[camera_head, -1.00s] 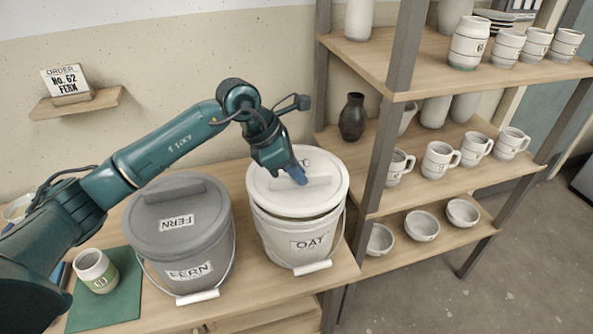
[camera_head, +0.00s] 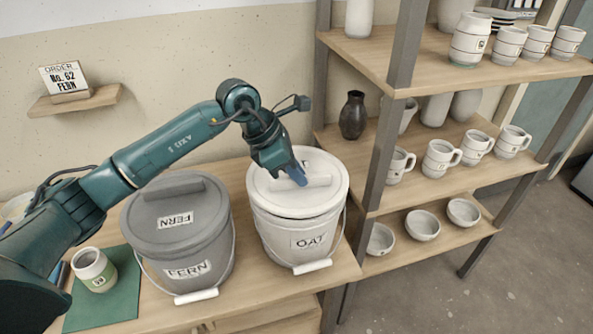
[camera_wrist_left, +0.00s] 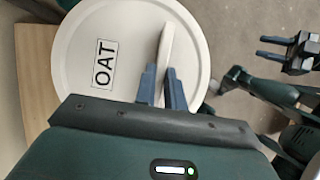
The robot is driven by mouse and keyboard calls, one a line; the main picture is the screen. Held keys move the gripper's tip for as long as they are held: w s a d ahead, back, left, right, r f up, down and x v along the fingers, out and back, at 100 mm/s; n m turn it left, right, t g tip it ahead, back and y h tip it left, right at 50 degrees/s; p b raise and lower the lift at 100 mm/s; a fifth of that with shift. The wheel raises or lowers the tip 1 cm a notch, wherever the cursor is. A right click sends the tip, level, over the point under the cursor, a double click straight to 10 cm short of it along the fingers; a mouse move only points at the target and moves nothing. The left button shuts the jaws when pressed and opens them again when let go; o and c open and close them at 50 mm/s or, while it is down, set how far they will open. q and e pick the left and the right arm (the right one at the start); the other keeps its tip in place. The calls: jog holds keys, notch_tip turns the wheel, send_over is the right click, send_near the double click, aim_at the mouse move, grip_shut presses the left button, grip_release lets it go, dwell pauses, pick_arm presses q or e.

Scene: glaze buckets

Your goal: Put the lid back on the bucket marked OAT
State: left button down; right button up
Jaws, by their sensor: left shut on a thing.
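The white lid (camera_head: 270,193) lies on the rim of the white bucket (camera_head: 275,238), whose front label reads OAT. It looks level and close down all round, though its far side is hidden. My left gripper (camera_head: 298,177) is shut on the lid's bar handle from above. In the left wrist view the left gripper (camera_wrist_left: 161,75) has one finger on each side of the handle, and the lid (camera_wrist_left: 85,30) shows its own OAT label. My right gripper (camera_wrist_left: 268,47) shows at the upper right of that view, its fingers apart and empty.
A grey bucket (camera_head: 195,250) marked FERN, with its lid on, stands just left. A cup (camera_head: 94,270) stands on a green mat (camera_head: 112,305). A shelf unit (camera_head: 375,165) with pottery rises close on the right. An order card (camera_head: 65,79) sits on a wall shelf.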

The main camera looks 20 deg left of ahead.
pick_arm(q)
jog(key=shift+f+b, duration=0.4)
jog(key=shift+b, duration=0.25)
dwell(0.8)
jog(key=c, duration=1.4)
grip_release()
jog(key=shift+o, duration=0.4)
jog(key=o, duration=0.4)
jog(key=shift+r+p, duration=2.1)
jog(key=shift+r, duration=1.4)
